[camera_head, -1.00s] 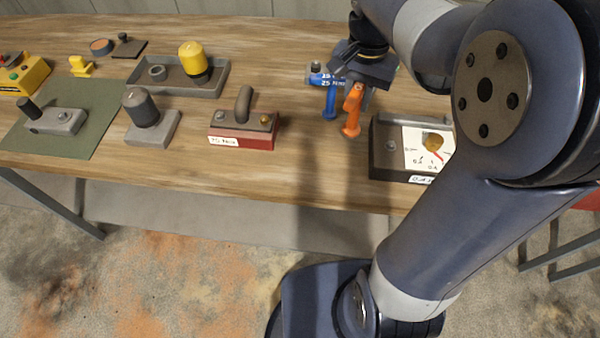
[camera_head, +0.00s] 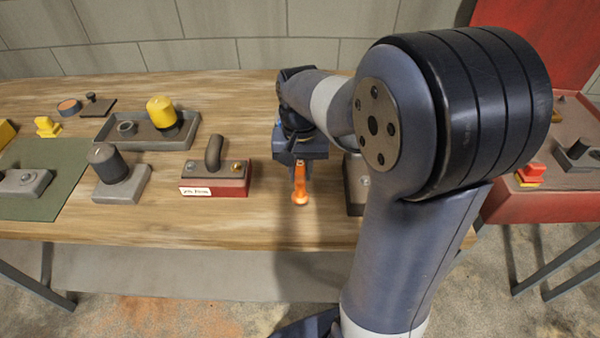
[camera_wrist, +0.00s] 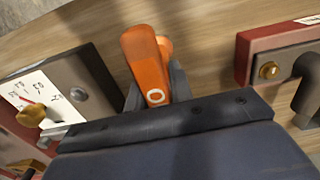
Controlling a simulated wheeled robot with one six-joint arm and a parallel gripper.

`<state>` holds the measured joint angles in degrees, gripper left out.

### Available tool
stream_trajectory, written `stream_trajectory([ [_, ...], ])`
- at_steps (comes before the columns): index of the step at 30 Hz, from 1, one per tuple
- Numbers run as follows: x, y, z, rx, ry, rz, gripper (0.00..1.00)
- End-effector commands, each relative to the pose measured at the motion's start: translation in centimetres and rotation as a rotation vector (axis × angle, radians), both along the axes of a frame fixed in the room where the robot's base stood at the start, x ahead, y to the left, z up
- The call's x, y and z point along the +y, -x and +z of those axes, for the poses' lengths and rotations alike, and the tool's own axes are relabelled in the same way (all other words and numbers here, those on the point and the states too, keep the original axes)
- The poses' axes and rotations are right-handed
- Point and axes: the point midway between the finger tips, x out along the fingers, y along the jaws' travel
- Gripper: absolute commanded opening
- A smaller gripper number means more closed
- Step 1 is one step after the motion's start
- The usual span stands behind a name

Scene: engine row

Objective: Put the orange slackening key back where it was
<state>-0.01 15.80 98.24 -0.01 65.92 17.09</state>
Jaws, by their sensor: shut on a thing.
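The orange slackening key (camera_head: 300,186) hangs below my gripper (camera_head: 300,163), which is shut on it. In the head view it is over the wooden table, between the red block with a grey handle and the grey meter box. In the wrist view the orange key (camera_wrist: 146,62) sticks out past the gripper (camera_wrist: 158,88), with a small "0" mark on it. Whether its lower end touches the table I cannot tell. The blue tool seen before is hidden behind my arm.
The red block (camera_head: 214,190) stands left of the key; the grey meter box (camera_head: 356,190) stands close on its right, partly behind my arm. A grey block with a dark knob (camera_head: 122,188) and a grey tray (camera_head: 190,140) are further left. The table front (camera_head: 250,232) is clear.

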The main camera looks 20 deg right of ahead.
Motion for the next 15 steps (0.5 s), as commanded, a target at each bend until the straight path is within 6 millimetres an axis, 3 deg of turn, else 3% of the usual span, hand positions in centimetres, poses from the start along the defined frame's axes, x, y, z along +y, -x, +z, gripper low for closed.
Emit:
stream_trajectory([
  [3,0.00,-0.01,-1.03,0.000,0.000,0.000,0.00],
  [14,0.00,-0.02,-1.43,-0.002,0.000,-0.001,0.00],
  [15,0.01,0.02,-1.49,0.000,0.000,-0.001,0.23],
])
